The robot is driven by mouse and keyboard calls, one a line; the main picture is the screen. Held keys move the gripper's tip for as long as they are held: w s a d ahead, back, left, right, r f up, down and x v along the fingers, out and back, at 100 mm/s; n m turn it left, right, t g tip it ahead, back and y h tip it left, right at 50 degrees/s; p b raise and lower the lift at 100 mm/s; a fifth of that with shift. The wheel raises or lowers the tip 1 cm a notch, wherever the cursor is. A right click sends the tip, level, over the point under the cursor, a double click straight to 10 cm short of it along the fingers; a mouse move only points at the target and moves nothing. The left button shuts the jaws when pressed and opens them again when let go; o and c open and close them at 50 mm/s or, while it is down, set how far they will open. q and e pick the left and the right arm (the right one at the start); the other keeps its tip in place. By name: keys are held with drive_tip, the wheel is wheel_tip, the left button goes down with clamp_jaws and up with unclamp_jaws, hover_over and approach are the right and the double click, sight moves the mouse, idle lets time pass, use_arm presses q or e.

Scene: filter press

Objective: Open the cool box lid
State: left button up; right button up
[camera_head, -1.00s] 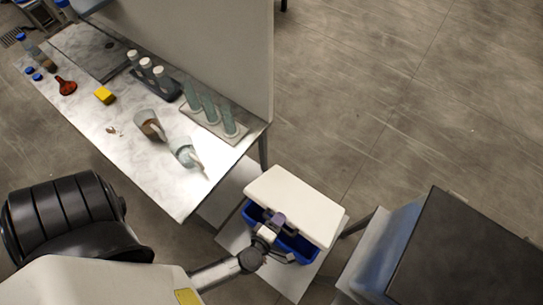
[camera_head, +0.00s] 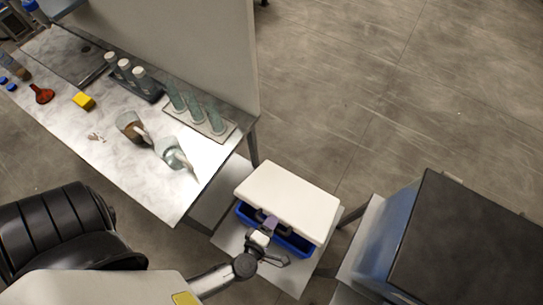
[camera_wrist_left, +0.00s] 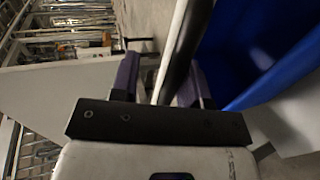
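The cool box has a white lid (camera_head: 288,198) over a blue body (camera_head: 292,243), seen at the lower middle of the head view. The lid stands a little raised at the near side, and blue shows under it. In the wrist view the blue box wall (camera_wrist_left: 275,45) is at the right. My left gripper (camera_head: 270,223) is at the lid's near edge. In the wrist view its purple fingers (camera_wrist_left: 158,82) stand apart on either side of the white lid edge with a dark side (camera_wrist_left: 180,45). A gap shows between the left finger and the lid. My right gripper is not in view.
A lab bench (camera_head: 150,195) with glassware, a yellow block (camera_head: 83,101) and tube racks stands at the left. A dark-topped blue cabinet (camera_head: 465,245) stands close on the right. The box rests on a light low stand (camera_head: 228,238). Floor behind is clear.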

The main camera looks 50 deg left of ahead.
use_arm(q)
drive_tip(key=p+v, duration=0.3)
drive_tip(key=v, duration=1.2)
drive_tip(key=shift+r, duration=0.35)
idle(0.6)
idle(0.5)
idle(0.5)
